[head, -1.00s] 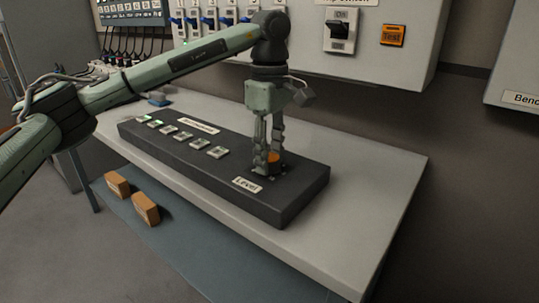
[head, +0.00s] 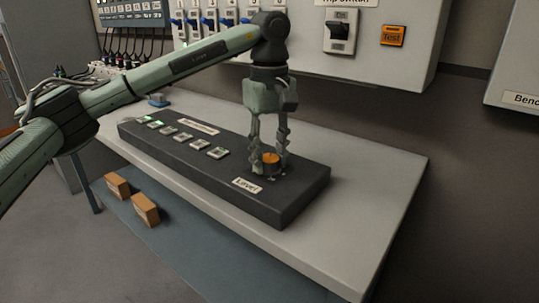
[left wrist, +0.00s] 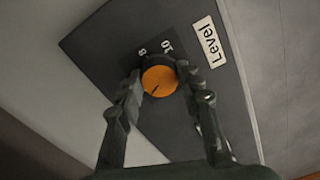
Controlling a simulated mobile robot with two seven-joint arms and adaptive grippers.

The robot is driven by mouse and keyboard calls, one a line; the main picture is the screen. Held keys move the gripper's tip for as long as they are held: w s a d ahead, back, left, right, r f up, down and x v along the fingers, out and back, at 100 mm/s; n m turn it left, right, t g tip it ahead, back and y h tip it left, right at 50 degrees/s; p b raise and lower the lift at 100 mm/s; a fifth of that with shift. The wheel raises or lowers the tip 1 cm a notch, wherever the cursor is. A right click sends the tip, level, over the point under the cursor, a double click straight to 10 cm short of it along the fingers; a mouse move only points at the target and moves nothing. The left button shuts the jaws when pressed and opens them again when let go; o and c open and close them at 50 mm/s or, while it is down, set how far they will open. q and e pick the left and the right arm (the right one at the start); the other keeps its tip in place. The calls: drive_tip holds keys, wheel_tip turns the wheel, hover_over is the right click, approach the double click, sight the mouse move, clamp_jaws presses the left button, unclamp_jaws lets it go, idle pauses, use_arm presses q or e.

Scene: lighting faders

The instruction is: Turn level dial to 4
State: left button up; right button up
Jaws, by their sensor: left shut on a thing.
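The level dial is an orange-topped knob with a dark skirt (head: 271,158), near the right end of a dark panel (head: 305,185). A white "Level" label (head: 247,185) lies in front of it. My left gripper (head: 268,165) points down with a finger on either side of the dial, shut on it. In the left wrist view the orange dial (left wrist: 159,80) sits between the fingertips of the left gripper (left wrist: 160,85). A dark pointer line on its top points toward the lower left. The marks 8 and 10 show above it; other marks are hidden. My right gripper is not in view.
Several square buttons (head: 184,138) run along the panel to the left, some lit green. The panel lies on a pale bench (head: 375,180). A wall box with a switch (head: 341,32) and an orange Test button (head: 393,36) stands behind. Two brown blocks (head: 145,209) lie below in front.

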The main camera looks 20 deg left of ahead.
sight(270, 157)
use_arm(q)
drive_tip(key=o, duration=1.2)
drive_tip(key=shift+c, duration=0.2)
wheel_tip(270, 157, up, 12)
